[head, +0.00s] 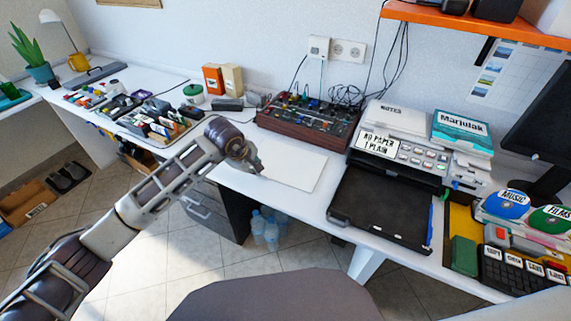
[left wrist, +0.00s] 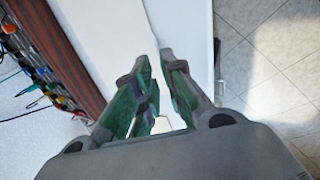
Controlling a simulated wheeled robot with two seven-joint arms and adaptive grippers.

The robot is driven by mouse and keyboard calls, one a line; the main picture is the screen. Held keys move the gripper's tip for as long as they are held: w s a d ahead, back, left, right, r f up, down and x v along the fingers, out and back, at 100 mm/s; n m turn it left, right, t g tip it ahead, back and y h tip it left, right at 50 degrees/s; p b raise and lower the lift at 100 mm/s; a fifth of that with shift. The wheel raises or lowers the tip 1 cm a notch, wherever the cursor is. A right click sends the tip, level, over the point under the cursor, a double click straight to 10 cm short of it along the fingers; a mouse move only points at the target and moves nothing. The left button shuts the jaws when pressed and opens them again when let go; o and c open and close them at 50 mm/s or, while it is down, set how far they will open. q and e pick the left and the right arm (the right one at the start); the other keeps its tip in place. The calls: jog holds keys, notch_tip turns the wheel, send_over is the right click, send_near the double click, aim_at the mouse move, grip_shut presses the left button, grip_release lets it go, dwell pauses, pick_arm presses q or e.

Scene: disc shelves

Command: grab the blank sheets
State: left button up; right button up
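The blank sheets (head: 294,169) lie flat as a white stack on the white desk, between the mixer and the printer. They also show in the left wrist view (left wrist: 100,28), with an edge running towards my fingertips. My left gripper (head: 257,167) is at the left end of the sheets, low over the desk's front part. In the left wrist view its green-lined fingers (left wrist: 154,62) are partly open with a narrow gap between them. I cannot tell whether they touch the sheets. My right gripper is in neither view.
A printer (head: 402,135) reading "NO PAPER 1 PLAIN" stands right of the sheets, its black tray (head: 385,209) pulled out and empty. A wooden mixer (head: 308,121) with cables is behind the sheets. Bins of small items (head: 160,122) stand left. Water bottles (head: 264,228) are on the floor below.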

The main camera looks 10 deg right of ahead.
aim_at(260, 179)
pick_arm(q)
jog(key=shift+x, duration=1.05)
jog(key=shift+w+f, duration=0.1)
jog(key=shift+f, duration=0.15)
jog(key=shift+d+f, duration=0.1)
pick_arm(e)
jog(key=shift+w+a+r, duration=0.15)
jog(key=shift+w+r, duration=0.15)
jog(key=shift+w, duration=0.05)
pick_arm(q)
jog(key=shift+w+f, duration=0.1)
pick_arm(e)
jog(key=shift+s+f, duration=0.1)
pick_arm(q)
jog(key=shift+w+d+f, duration=0.1)
jog(key=shift+w+f, duration=0.1)
jog(key=shift+f, duration=0.25)
jog(key=x, duration=0.3)
jog(key=shift+w, duration=0.2)
jog(key=shift+w+f, duration=0.15)
jog(key=shift+f, duration=0.25)
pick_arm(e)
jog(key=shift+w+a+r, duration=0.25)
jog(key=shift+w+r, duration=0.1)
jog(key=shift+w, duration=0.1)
